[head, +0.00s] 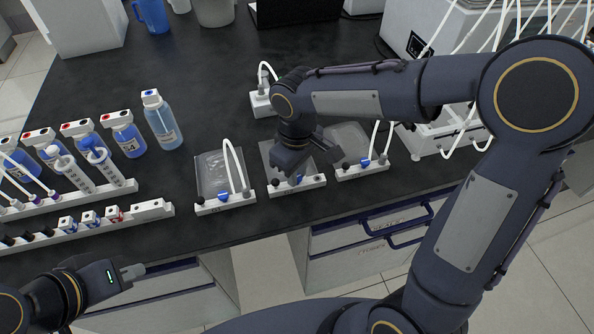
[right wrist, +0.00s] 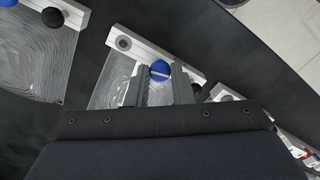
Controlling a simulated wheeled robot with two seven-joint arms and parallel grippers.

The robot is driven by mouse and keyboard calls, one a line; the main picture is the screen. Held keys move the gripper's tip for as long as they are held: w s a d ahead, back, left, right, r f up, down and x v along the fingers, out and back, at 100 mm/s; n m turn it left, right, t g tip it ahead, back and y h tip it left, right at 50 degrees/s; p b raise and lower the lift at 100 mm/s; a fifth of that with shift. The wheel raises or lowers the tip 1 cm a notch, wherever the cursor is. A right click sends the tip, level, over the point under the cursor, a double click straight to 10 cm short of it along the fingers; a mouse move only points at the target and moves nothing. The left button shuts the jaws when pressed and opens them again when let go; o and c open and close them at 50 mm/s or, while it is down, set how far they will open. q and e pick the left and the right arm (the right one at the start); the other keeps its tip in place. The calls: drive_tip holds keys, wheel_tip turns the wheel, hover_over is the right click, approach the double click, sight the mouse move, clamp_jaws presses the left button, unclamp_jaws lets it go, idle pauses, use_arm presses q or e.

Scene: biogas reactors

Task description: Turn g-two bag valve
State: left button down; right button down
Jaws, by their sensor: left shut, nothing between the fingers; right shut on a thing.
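Three flat clear bags stand in a row, each with a white front bar and a blue valve. I cannot read their labels. My right gripper (head: 296,174) reaches down over the middle bag (head: 268,152) and partly hides it. In the right wrist view its fingers (right wrist: 161,74) are shut on the round blue valve (right wrist: 159,67) of that bag, one on each side. The valve (head: 297,180) also shows at the bar in the head view. My left gripper (head: 134,272) is shut and empty, low at the left, before the bench's front edge.
The left bag (head: 211,170) and right bag (head: 349,140), with white tubes, stand close on either side. A white tubed machine (head: 440,135) stands at right. Bench behind the left bag is clear.

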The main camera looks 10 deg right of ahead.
drive_tip(key=shift+m, duration=1.1)
drive_tip(key=c, duration=1.3)
unclamp_jaws()
drive_tip(key=shift+o, duration=0.2)
wheel_tip(320, 180, up, 8)
drive_tip(key=shift+f, duration=0.1)
